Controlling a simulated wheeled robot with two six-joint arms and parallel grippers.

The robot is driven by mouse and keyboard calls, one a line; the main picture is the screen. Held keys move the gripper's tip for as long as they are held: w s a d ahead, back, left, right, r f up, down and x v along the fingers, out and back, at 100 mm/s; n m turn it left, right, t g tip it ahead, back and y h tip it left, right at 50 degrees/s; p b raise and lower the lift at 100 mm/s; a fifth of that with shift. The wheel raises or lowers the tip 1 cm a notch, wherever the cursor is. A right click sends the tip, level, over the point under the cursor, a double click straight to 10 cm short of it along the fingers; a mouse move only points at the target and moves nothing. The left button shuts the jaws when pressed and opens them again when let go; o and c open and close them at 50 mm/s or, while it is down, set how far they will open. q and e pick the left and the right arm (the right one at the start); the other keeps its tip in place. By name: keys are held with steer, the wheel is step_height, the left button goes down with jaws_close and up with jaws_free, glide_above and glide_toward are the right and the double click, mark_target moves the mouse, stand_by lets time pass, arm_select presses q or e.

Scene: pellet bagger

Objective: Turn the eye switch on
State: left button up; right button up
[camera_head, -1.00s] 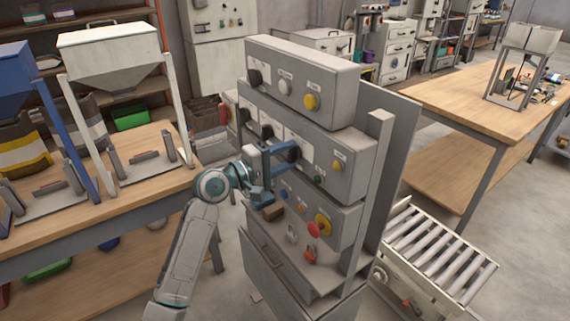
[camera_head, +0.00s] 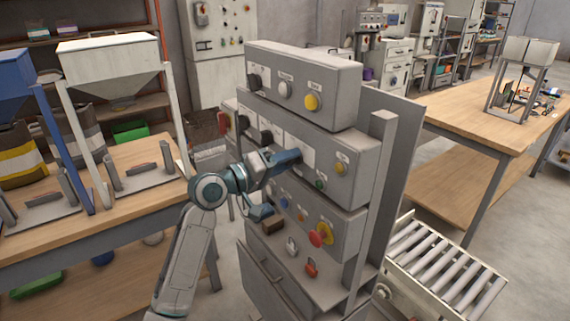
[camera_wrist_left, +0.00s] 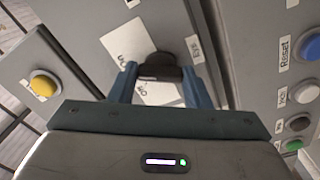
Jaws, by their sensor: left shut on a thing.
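The eye switch (camera_wrist_left: 160,67) is a black rotary knob on a white plate in the left wrist view. A small label beside it seems to read "Eye". My left gripper (camera_wrist_left: 163,80) has one blue finger on each side of the knob and is shut on it. In the head view my left gripper (camera_head: 290,158) reaches the middle panel box (camera_head: 350,165) from the left and hides the knob there. The knob's exact pointing direction is hard to tell. My right gripper is not in view.
A yellow button (camera_wrist_left: 44,86) and a blue Reset button (camera_wrist_left: 308,45) flank the knob in the wrist view. A red emergency knob (camera_head: 320,235) sits on the lower box. A hopper bench (camera_head: 140,210) stands left, a roller conveyor (camera_head: 440,265) right.

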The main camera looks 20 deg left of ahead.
arm_select(q)
steer(key=shift+f, duration=0.15)
steer(key=o, duration=1)
steer(key=shift+b+v, duration=1.65)
steer(key=shift+v, duration=3.75)
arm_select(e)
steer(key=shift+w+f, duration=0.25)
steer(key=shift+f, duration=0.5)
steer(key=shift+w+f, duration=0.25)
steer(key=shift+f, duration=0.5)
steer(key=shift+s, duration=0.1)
